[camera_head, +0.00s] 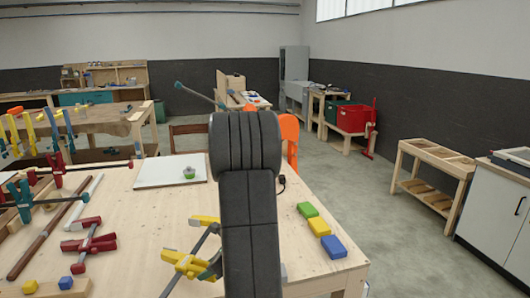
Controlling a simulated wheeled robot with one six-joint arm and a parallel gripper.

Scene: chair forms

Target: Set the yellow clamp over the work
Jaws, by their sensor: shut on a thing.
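The yellow clamp (185,264), with yellow jaws and a thin dark bar, shows just left of my dark arm. It is tilted, and its right part is hidden behind the arm. My gripper (213,266) is mostly hidden behind the arm; only a small dark part shows against the clamp, shut on it. I cannot tell whether the clamp touches the table. Which piece is the work is not clear; no piece shows between the clamp's jaws.
The wooden table (130,230) carries red clamps (90,242), a teal clamp (22,200), long bars (43,236) and a white board (170,171). Green, yellow and blue blocks (320,227) lie right of my arm. Small blocks (66,282) lie front left.

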